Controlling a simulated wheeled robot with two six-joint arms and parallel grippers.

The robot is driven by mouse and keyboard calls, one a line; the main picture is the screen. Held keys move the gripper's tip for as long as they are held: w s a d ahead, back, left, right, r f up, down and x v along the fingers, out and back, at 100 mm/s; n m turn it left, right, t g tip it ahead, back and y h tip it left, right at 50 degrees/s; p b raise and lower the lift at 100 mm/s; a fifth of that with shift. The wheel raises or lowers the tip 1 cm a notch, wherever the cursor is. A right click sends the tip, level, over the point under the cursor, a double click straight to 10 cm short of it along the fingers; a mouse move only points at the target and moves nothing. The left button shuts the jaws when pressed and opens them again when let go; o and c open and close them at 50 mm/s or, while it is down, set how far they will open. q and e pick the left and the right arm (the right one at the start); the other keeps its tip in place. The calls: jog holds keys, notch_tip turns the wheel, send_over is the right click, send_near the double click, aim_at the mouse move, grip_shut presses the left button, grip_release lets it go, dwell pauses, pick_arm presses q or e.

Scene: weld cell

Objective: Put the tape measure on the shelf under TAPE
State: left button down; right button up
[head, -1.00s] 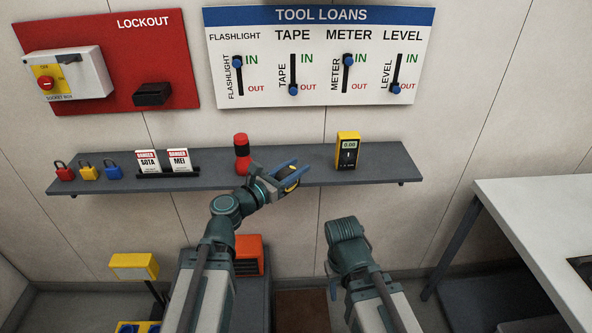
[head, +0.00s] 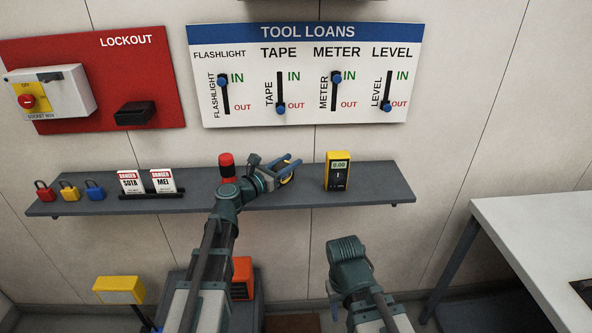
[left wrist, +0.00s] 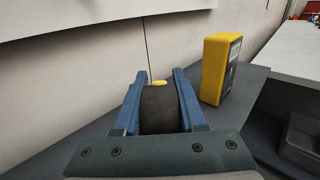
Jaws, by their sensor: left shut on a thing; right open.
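The tape measure, dark with a yellow patch, shows between the fingers in the left wrist view (left wrist: 160,108) and partly in the head view (head: 287,179). My left gripper (head: 289,169) is shut on it. It holds the tape measure over the shelf (head: 365,195), below the TAPE column of the tool board (head: 305,110), between the flashlight and the meter. I cannot tell if the tape measure touches the shelf. My right arm is low in front of the shelf; only a sliver of its gripper (head: 334,311) shows, away from the shelf.
The yellow meter (head: 338,171) stands to the right of my left gripper. A red-topped flashlight (head: 227,167) stands close on its left, partly hidden by my arm. Danger tags (head: 147,183) and padlocks (head: 70,190) sit further left. A white table (head: 545,230) is at right.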

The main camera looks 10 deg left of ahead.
pick_arm(q)
jog(key=shift+w, duration=0.75)
jog(key=shift+s+f+b, duration=0.15)
jog(key=shift+f+b, duration=1.6)
jog(key=shift+f, duration=0.05)
jog(key=shift+f, duration=0.15)
jog(key=shift+c, duration=2.4)
grip_release()
jog(key=shift+r, duration=0.3)
jog(key=v, duration=1.2)
jog(key=shift+f, duration=0.1)
